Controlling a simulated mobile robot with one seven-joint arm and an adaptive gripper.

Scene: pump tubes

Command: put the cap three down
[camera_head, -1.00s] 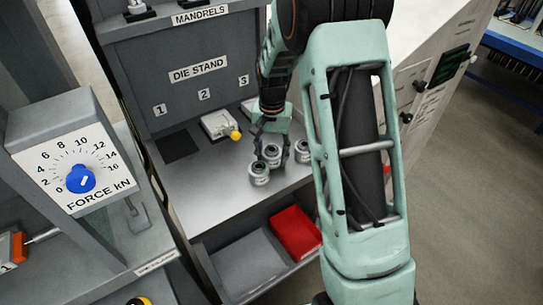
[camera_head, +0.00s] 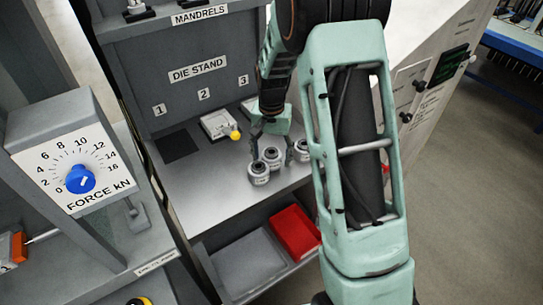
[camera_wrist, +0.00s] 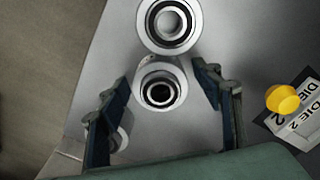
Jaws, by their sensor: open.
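Three grey metal ring-topped caps stand on the steel bench; no number on them is readable. In the head view they are the front cap (camera_head: 259,174), the middle cap (camera_head: 272,157) and the right cap (camera_head: 302,151), partly behind my arm. My gripper (camera_head: 271,156) is open, pointing down, with its fingers either side of the middle cap. In the wrist view one cap (camera_wrist: 160,92) sits upright between the spread fingers (camera_wrist: 168,85), with a gap on both sides. Another cap (camera_wrist: 170,24) stands just beyond it. A third is mostly hidden by the left finger.
A die block with a yellow knob (camera_head: 235,134) sits on the bench by the DIE STAND panel (camera_head: 198,70); it also shows at right in the wrist view (camera_wrist: 283,99). A red tray (camera_head: 295,231) lies on the shelf below. The bench front is clear.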

